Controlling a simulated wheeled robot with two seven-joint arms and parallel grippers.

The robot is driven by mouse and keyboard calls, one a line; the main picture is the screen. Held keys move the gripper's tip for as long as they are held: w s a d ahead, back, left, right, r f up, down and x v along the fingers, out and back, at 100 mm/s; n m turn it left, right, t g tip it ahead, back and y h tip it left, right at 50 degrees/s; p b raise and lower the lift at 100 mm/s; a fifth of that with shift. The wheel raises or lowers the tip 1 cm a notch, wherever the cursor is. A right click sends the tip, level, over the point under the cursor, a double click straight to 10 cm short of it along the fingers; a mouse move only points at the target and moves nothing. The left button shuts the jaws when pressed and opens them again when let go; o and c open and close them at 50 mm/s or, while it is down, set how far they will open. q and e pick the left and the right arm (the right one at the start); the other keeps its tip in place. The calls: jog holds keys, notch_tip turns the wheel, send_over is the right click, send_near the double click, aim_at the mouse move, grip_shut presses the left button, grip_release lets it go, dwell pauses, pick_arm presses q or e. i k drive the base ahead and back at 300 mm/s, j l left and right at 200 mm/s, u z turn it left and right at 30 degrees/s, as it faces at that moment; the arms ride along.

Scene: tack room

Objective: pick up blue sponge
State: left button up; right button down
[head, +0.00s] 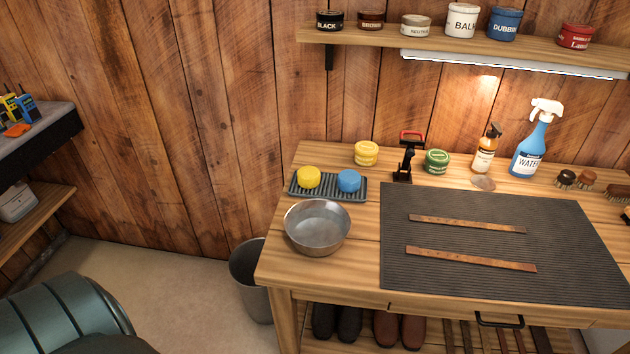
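The blue sponge (349,181) is a small round pad in the head view. It sits on the right part of a dark ribbed tray (329,193) at the left end of the wooden workbench (358,263). A similar yellow sponge (309,177) sits on the same tray to its left, with a small gap between them. Neither of my grippers shows in the head view, so their state is hidden.
A metal bowl (317,228) stands just in front of the tray. Behind are a yellow tin (366,153), a black clamp-like stand (406,158) and a green tin (437,161). A dark mat (480,275) with two leather straps lies right. A bin (250,285) stands left.

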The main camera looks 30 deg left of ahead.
aim_at(348, 180)
jog(key=k+j, duration=0.15)
jog(key=j, duration=0.2)
jog(key=k+j, duration=0.15)
jog(key=j, duration=0.15)
jog(key=k+j, duration=0.15)
jog(key=j, duration=0.2)
jog(key=k+j, duration=0.15)
jog(key=j, duration=0.15)
